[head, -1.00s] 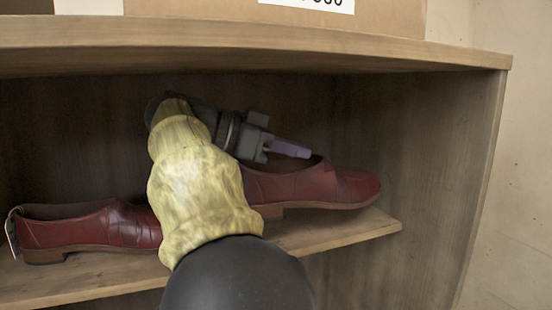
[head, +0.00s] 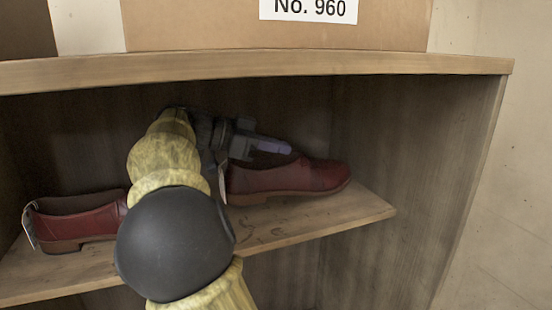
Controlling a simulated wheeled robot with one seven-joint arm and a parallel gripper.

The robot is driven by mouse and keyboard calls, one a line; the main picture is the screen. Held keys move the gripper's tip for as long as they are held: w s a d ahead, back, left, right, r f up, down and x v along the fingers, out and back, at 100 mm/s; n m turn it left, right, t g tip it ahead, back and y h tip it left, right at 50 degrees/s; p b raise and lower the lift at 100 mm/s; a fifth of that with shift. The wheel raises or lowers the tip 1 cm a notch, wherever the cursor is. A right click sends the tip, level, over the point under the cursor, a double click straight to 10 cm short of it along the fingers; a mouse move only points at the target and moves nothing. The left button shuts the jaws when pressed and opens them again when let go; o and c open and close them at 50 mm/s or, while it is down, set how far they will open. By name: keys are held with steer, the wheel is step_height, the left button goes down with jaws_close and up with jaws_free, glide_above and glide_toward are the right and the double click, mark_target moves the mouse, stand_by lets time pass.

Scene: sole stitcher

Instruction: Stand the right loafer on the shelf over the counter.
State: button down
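Two dark red loafers with brown soles are in the shelf unit. The loafer at the right (head: 290,179) appears upright on the shelf board (head: 330,219), toe to the right, with a pale tag at its heel end. The other loafer (head: 75,222) stands at the left, its toe end hidden behind my arm. My gripper (head: 268,146), with purple fingertips, is at the top opening of the right-hand loafer. Its finger gap is not clear, so I cannot tell whether it grips the shoe.
A thick wooden board (head: 430,63) spans above the loafers. A cardboard box labelled No. 960 (head: 200,27) stands on it. The unit's side wall (head: 440,170) closes the right. Bare shelf lies in front of the right-hand loafer.

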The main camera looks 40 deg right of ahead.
mark_target(276, 161)
step_height(276, 161, down, 2)
steer(key=shift+s+f+p, duration=0.1)
steer(key=shift+f+p, duration=0.15)
steer(key=shift+p, duration=0.4)
steer(key=shift+f+p, duration=0.1)
steer(key=shift+p, duration=0.35)
steer(key=shift+w+f, duration=0.2)
steer(key=shift+f, duration=0.2)
steer(key=c, duration=1.6)
jaws_free()
steer(key=b+v, duration=0.2)
steer(key=v, duration=1)
steer(key=shift+b, duration=0.4)
